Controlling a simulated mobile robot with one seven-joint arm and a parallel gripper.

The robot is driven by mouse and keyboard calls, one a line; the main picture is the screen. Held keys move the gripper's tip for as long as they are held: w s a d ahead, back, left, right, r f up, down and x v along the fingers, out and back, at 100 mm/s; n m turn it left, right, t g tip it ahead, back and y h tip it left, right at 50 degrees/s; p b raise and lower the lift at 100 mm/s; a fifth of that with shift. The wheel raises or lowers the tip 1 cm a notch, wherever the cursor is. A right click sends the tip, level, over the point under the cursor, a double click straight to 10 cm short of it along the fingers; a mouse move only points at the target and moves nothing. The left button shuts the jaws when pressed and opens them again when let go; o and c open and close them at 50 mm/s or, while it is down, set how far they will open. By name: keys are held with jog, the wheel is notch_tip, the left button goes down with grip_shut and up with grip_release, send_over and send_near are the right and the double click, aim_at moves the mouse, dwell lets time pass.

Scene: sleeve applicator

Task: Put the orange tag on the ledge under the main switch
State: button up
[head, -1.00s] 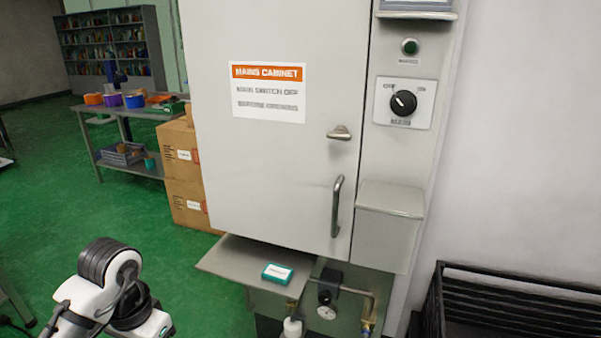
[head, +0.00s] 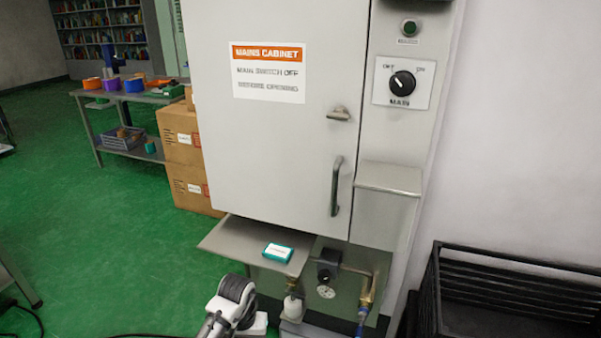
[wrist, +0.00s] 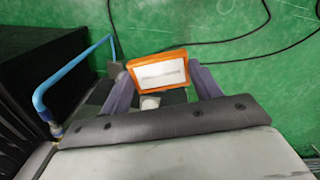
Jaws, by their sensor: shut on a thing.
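The orange tag (wrist: 158,72), with a white label on its face, is between the two fingers of my gripper (wrist: 163,86) in the wrist view. My gripper is shut on it, above the green floor. In the head view the main switch (head: 402,84) is a black knob on a white plate, its pointer toward OFF. Below it, the light grey ledge (head: 388,178) sticks out from the cabinet's right column, its top bare. My arm shows at the bottom of the head view, left of and lower than the ledge; the gripper and tag are out of that view.
The cabinet door (head: 270,140) is shut, with a handle (head: 336,186) left of the ledge. A lower shelf (head: 228,240) carries a teal box (head: 277,252). Pipes and a gauge (head: 326,291) are below. A black crate (head: 520,290) stands at right. A blue hose (wrist: 70,70) is near my gripper.

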jog(key=d+f, duration=1.3)
jog(key=w+d+r, duration=0.2)
jog(key=w+d, duration=0.1)
jog(key=s+f, duration=0.1)
jog(key=s+a+f, duration=0.1)
jog(key=s+a, duration=0.1)
jog(key=shift+s+f, duration=0.4)
